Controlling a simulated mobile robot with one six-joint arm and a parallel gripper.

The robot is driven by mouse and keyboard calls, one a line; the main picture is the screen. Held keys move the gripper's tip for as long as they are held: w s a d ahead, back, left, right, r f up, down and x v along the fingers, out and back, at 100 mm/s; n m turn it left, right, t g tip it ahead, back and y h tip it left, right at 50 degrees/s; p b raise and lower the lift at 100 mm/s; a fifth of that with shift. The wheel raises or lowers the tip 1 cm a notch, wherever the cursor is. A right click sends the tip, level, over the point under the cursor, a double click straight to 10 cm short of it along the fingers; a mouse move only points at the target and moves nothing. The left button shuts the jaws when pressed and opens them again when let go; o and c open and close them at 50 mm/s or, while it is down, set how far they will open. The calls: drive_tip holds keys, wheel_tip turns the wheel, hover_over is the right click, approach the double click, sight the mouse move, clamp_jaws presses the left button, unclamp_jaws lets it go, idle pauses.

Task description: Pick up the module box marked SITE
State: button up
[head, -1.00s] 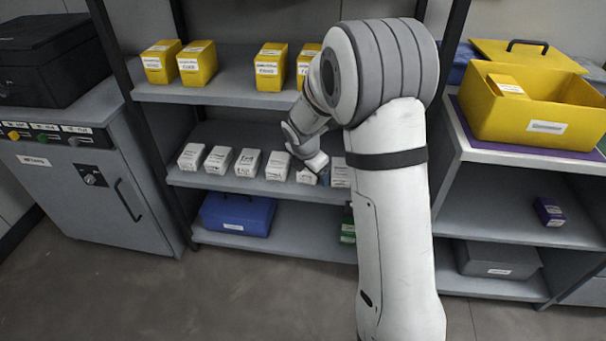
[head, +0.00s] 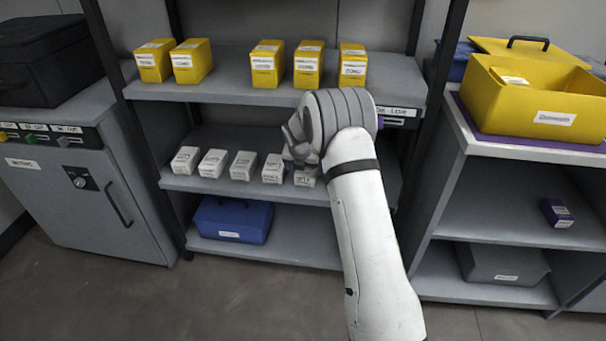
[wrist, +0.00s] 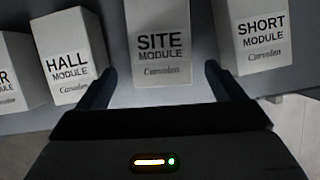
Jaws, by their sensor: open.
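The white module box marked SITE (wrist: 160,45) stands on the shelf, centred in the wrist view between my finger tips. My gripper (wrist: 160,88) is open, with one finger on each side of the front of the box and a gap to it. The fingers do not visibly touch it. In the head view my gripper (head: 303,165) is at the right end of the row of white boxes, mostly hidden by my arm. The box under it there is partly covered.
Yellow boxes (head: 267,65) stand on the shelf above. A blue case (head: 232,219) sits below. An open yellow bin (head: 555,118) is at right.

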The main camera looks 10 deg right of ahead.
sight(306, 169)
drive_tip(key=shift+w+d, duration=0.2)
drive_tip(key=shift+w, duration=0.2)
drive_tip(key=b+x, duration=0.1)
drive_tip(key=x, duration=0.4)
drive_tip(key=shift+w+d+b, duration=0.1)
drive_tip(key=shift+w+b, duration=0.15)
drive_tip(key=shift+b, duration=0.15)
drive_tip(key=c, duration=1.1)
